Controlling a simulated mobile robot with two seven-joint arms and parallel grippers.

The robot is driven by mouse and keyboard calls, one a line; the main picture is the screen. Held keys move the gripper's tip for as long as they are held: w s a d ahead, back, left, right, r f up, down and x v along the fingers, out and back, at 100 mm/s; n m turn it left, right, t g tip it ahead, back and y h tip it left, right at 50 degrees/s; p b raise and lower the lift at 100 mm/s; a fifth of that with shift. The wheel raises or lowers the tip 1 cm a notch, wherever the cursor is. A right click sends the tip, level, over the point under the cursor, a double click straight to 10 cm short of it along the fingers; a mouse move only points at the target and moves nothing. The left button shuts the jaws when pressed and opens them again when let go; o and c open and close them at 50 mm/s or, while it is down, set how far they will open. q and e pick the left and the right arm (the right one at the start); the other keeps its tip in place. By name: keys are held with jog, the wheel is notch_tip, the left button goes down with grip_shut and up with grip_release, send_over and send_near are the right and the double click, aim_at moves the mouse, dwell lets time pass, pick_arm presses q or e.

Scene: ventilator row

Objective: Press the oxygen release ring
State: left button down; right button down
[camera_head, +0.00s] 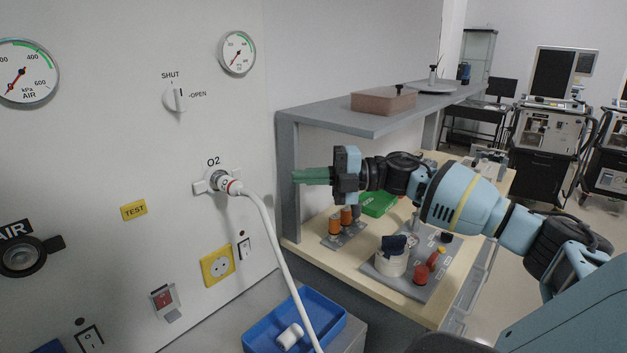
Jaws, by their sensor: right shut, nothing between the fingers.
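The oxygen outlet (217,181), labelled O2, is on the white wall panel in the middle left. A white hose (267,222) is plugged into it and hangs down to the right. My left gripper is not in view.
A blue tray (257,336) with a white part (289,336) lies below the outlet. A grey shelf (376,121) with a brown box (383,101) is above my right arm. A wooden bench (412,307) with jars and bottles is below it. A shut-off valve (179,99) sits above the outlet.

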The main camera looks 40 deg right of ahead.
jog(key=shift+v, duration=0.95)
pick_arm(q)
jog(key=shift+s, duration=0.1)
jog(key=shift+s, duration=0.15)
pick_arm(e)
jog(key=shift+s, duration=0.1)
